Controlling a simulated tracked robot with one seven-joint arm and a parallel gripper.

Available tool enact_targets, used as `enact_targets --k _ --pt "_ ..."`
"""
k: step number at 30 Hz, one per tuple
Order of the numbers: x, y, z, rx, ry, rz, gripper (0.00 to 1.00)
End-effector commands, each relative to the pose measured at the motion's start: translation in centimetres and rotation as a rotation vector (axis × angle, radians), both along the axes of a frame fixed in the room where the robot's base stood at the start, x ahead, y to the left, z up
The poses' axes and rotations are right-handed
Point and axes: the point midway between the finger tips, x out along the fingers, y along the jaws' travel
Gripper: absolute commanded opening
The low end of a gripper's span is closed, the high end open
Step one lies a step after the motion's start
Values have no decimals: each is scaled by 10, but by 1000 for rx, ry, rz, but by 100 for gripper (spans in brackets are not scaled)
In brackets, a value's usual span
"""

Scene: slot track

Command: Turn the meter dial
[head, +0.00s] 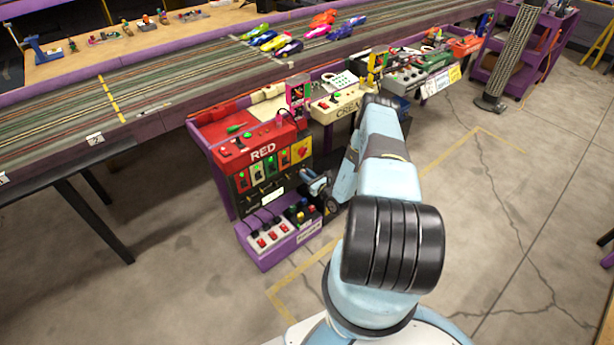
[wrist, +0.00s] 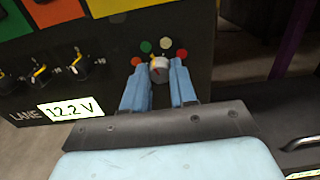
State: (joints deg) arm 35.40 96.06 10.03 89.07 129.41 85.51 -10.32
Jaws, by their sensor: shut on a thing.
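In the wrist view a small silver dial (wrist: 159,65) with an orange-yellow pointer mark sits on the black panel (wrist: 108,60). Several red, green and white dots arc above it. My gripper (wrist: 159,72) has its two light-blue fingers on either side of the dial and is shut on it. The meter display (wrist: 71,107) reads 12.2 V, left of the dial, beside the word LANE. In the head view my gripper (head: 318,184) is at the front of the red station (head: 262,153), and the dial is hidden there behind my arm.
Several black knobs (wrist: 39,75) with yellow pointers lie left of the dial. A purple shelf (head: 272,257) with switch boxes juts out below the panel. The slot track (head: 150,85) with coloured cars runs behind. The concrete floor (head: 470,210) is clear on the right.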

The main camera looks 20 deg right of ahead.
Motion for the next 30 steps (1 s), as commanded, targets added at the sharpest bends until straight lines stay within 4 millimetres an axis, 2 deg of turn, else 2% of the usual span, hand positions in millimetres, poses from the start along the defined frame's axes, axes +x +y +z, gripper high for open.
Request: enact_targets --k 1,6,17,30 --pt "0 0 0 0 0 0 14" --pt "0 0 0 0 0 0 0" --pt "0 -1 0 53 14 -2 0" --pt "0 -3 0 368 96 -4 0"
